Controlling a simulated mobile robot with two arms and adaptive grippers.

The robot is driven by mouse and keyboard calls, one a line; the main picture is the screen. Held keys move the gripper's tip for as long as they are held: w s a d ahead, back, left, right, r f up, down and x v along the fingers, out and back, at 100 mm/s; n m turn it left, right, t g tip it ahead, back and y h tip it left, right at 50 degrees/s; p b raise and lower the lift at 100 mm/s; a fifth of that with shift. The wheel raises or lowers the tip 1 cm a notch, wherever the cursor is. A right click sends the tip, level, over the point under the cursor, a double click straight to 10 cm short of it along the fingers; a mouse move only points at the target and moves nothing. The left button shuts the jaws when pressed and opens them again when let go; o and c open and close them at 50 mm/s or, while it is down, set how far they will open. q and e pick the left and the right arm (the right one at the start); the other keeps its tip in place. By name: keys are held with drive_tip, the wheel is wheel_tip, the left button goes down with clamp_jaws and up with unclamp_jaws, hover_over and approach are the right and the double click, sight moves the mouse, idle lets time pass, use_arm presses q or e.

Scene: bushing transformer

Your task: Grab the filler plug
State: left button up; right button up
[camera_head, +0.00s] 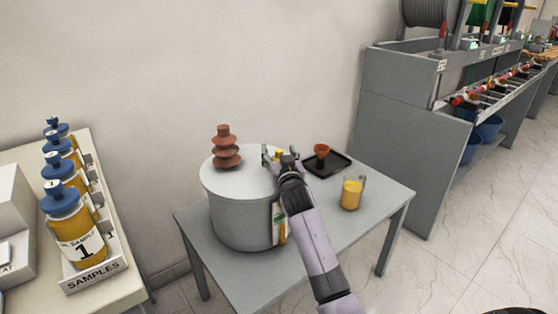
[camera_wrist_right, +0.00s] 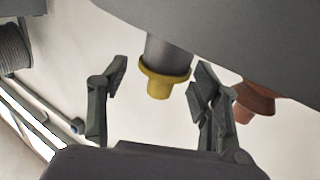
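The yellow filler plug (camera_head: 279,155) sits at the right side of the lid of the grey transformer tank (camera_head: 235,217). In the right wrist view the plug (camera_wrist_right: 158,84) caps a short grey neck and appears upside down. My right gripper (camera_head: 279,152) is at the plug, with a finger showing on each side of it. In the wrist view its two fingers (camera_wrist_right: 158,78) are spread apart, with a gap on the left of the plug and a smaller one on the right. The plug is not gripped. My left gripper is in neither view.
A brown ribbed bushing (camera_head: 225,148) stands on the lid, left of the gripper. On the grey table (camera_head: 262,288) are a black tray (camera_head: 341,164) with an orange-brown funnel (camera_head: 321,150) and a beaker of yellow liquid (camera_head: 351,193). Sample bottles (camera_head: 69,222) stand at the left.

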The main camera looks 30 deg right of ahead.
drive_tip(key=c, duration=1.2)
drive_tip(key=shift+r, duration=0.1)
